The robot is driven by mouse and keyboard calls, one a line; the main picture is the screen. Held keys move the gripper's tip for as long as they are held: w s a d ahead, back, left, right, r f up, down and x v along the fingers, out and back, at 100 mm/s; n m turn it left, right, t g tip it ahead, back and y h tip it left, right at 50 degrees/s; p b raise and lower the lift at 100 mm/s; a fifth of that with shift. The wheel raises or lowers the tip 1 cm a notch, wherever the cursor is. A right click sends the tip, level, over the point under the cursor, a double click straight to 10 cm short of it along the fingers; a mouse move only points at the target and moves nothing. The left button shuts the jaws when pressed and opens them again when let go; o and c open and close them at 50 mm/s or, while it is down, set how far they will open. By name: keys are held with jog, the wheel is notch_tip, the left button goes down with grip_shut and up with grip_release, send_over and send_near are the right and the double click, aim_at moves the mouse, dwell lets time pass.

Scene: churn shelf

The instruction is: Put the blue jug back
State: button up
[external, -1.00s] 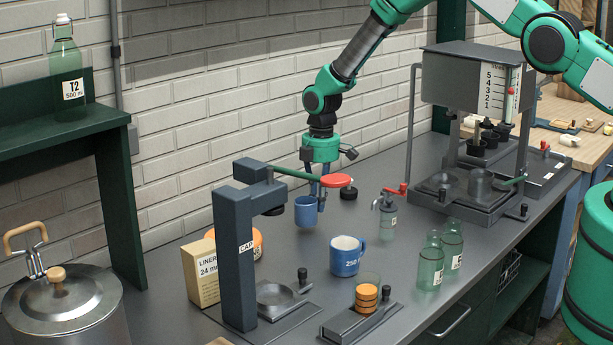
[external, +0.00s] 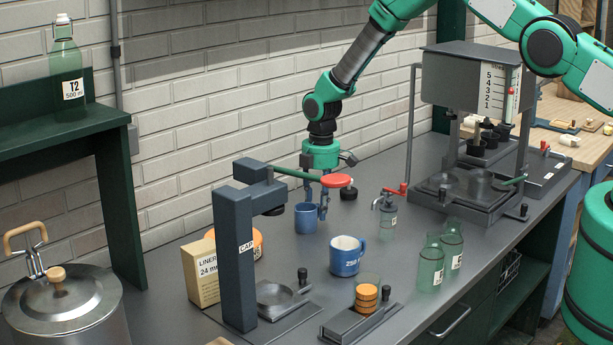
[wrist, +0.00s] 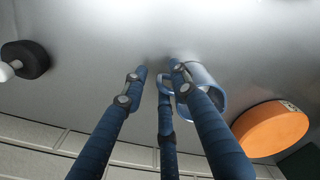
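A small plain blue jug (external: 306,219) stands upright on the bench near the brick wall in the external view. My gripper (external: 318,192) is just above it, its fingers spread at the jug's handle side. In the wrist view the jug (wrist: 203,80) lies beyond the right finger, with its handle between the fingers of my gripper (wrist: 157,72). The fingers look open; slight contact with the handle cannot be ruled out. A second blue jug (external: 346,259), white inside and marked 250, stands nearer the front.
A capper (external: 236,255) with a red-ended lever (external: 336,181) stands in front of my gripper. Around are a liner box (external: 202,272), an orange round thing (wrist: 270,129), a pump bottle (external: 387,220), green bottles (external: 431,268) and a filling machine (external: 465,90).

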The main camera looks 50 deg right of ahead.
jog(key=shift+r, duration=0.1)
notch_tip(320, 180, up, 12)
jog(key=b, duration=0.1)
jog(key=shift+d+b, duration=0.2)
jog(key=shift+b, duration=0.1)
dwell(0.6)
jog(key=shift+r, duration=0.15)
dwell(0.6)
jog(key=s+d+r+m+t, duration=0.1)
jog(key=s+r+m, duration=0.1)
jog(key=s+r, duration=0.75)
jog(key=s+r+m+t, duration=0.15)
jog(key=s+r, duration=0.25)
jog(key=r, duration=1)
jog(key=s+d+r+m, duration=0.1)
jog(key=s+r+m, duration=0.2)
jog(key=s+r, duration=0.6)
jog(key=s+d+r+m+t, duration=0.1)
jog(key=s+r, duration=0.4)
jog(key=s, duration=0.3)
jog(key=s+r+m+t, duration=0.1)
jog(key=s+r+m, duration=0.1)
jog(key=s+r, duration=0.4)
jog(key=s+f+m+t, duration=0.1)
jog(key=s+f+m, duration=0.1)
jog(key=s, duration=1.6)
jog(key=shift+d+m, duration=0.45)
jog(key=shift+m, duration=0.2)
